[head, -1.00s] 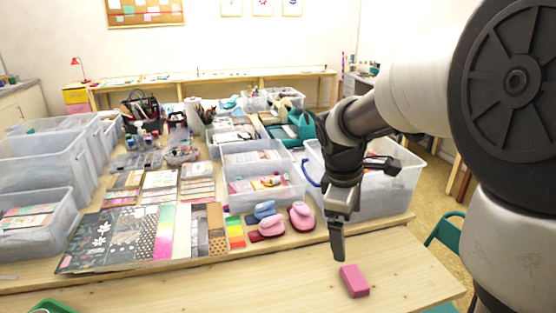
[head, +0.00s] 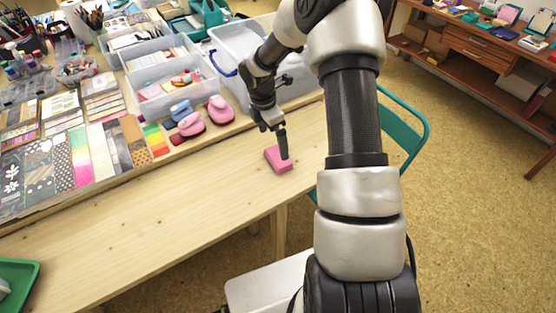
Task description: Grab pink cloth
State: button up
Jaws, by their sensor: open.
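The pink cloth (head: 275,160) looks like a small flat pink block. It lies on the bare front part of the wooden table, near the table's right end. My gripper (head: 284,157) points down at the cloth's right part, and its fingers overlap the cloth in the head view. The fingers hide a little of the cloth's right side. I cannot tell whether they touch it. My gripper is open and holds nothing that I can see.
Pink punches (head: 220,110) and a blue punch (head: 181,111) stand behind the cloth on the table. Clear plastic bins (head: 246,42) are farther back. A green chair (head: 409,121) stands off the table's right end. The table front (head: 150,228) left of the cloth is clear.

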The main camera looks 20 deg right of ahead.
aim_at(278, 156)
jog(key=f, duration=0.2)
jog(key=d+f, duration=0.1)
jog(key=f, duration=0.2)
jog(key=f+b, duration=0.1)
jog(key=f, duration=0.1)
jog(key=shift+s+d+f, duration=0.15)
jog(key=shift+d+f, duration=0.1)
jog(key=shift+f, duration=0.1)
jog(key=c, duration=1)
